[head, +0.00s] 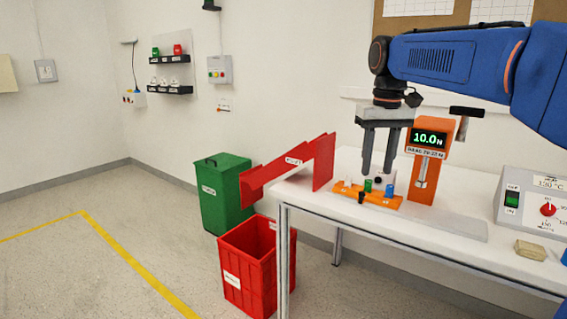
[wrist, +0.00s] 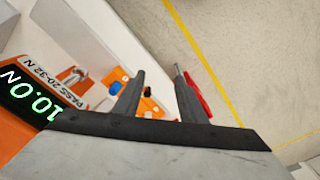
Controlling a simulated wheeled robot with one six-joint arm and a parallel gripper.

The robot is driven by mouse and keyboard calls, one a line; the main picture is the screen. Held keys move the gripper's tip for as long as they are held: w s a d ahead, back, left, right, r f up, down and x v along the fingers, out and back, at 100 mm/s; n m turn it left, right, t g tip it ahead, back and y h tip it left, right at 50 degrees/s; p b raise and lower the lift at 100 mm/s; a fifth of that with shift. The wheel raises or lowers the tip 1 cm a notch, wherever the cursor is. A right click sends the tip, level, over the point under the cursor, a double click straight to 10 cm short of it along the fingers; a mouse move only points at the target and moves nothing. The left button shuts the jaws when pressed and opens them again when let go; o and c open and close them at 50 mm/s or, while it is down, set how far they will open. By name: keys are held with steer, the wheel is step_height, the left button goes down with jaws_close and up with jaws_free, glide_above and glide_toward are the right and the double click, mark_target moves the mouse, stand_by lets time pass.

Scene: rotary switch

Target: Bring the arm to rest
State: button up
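My blue arm (head: 450,60) reaches in from the upper right in the head view, over the white table (head: 440,222). My gripper (head: 377,170) points down above the orange block (head: 368,196) with its small coloured pieces, left of the orange force gauge (head: 428,150). The two dark fingers stand apart with nothing seen between them. In the wrist view my gripper (wrist: 160,72) also shows open and empty. The orange block (wrist: 148,106) lies partly behind the left finger there. The gauge display (wrist: 35,103) reads 10.0 N. I cannot tell the exact height of the fingertips over the block.
A grey control box (head: 535,208) with a red rotary knob (head: 548,209) stands at the table's right, near a tan block (head: 530,250). A red chute (head: 290,165) hangs off the table's left end over a red crate (head: 245,285). A green bin (head: 225,195) stands behind.

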steer(key=s+d+f+t, duration=0.2)
steer(key=s+f, duration=0.9)
steer(key=s, duration=0.3)
steer(key=s+d+f+m+t, duration=0.1)
steer(key=s+d+f+t, duration=0.1)
steer(key=s+f, duration=1)
steer(key=shift+s+d+f+m, duration=0.3)
steer(key=shift+s+d, duration=0.4)
steer(key=shift+s, duration=0.5)
steer(key=shift+r, duration=0.1)
